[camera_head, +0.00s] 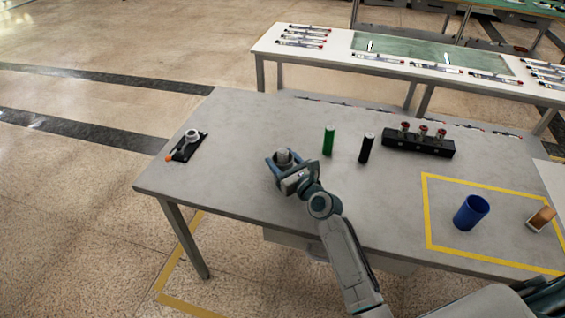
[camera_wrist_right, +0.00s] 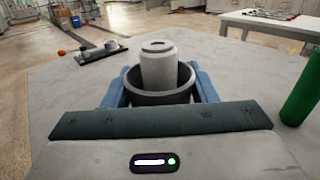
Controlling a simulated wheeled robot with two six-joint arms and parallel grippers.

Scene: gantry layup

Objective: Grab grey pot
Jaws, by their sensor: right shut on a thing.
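The grey pot (camera_wrist_right: 160,92) is a dark grey open cup in the right wrist view, with a lighter grey capped cylinder (camera_wrist_right: 158,64) standing up out of it. My right gripper (camera_wrist_right: 160,85) is shut on the pot, its blue fingers on either side of it. In the head view the right gripper (camera_head: 283,160) is over the left-middle of the grey table (camera_head: 240,130), and the cylinder (camera_head: 283,156) shows between its fingers. The pot's lower part is hidden by the gripper. My left gripper is not in view.
A green cylinder (camera_head: 329,140) and a black cylinder (camera_head: 367,147) stand right of the gripper. A black rack (camera_head: 418,145) stands behind. A blue cup (camera_head: 471,212) and a brown block (camera_head: 541,218) are at the yellow outline. A black tool (camera_head: 187,147) lies at left.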

